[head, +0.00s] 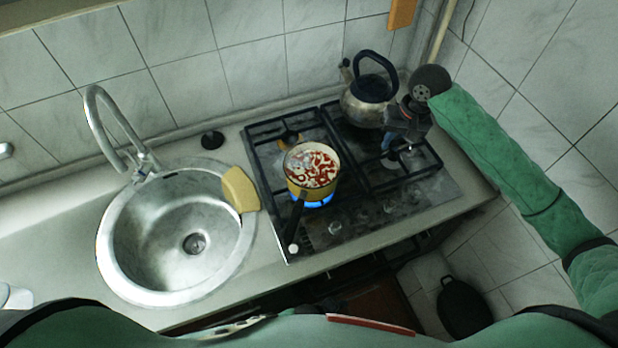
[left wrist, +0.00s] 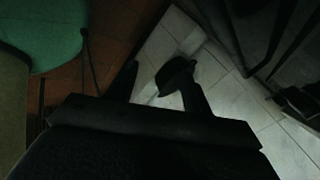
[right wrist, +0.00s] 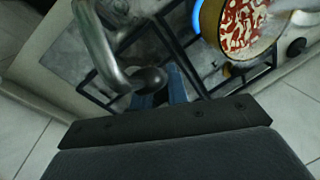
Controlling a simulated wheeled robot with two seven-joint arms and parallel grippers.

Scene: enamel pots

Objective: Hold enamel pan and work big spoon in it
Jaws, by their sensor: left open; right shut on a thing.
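The yellow enamel pan (head: 294,185) stands on the front-left burner over a lit blue flame, its dark handle pointing to the front. It holds pale food with red pieces; it also shows in the right wrist view (right wrist: 211,27). My right gripper (head: 392,150) is over the right side of the hob, beside the kettle and apart from the pan. In the right wrist view it is shut on a curved grey metal thing (right wrist: 100,45), apparently the big spoon, partly hidden. My left gripper (left wrist: 163,85) is open and empty above the floor, outside the head view.
A steel kettle (head: 362,108) with a dark handle stands on the back-right burner, close to my right gripper. A round sink (head: 150,255) with a yellow sponge (head: 239,189) on its rim lies left of the hob. A dark oval thing (head: 463,305) is on the floor.

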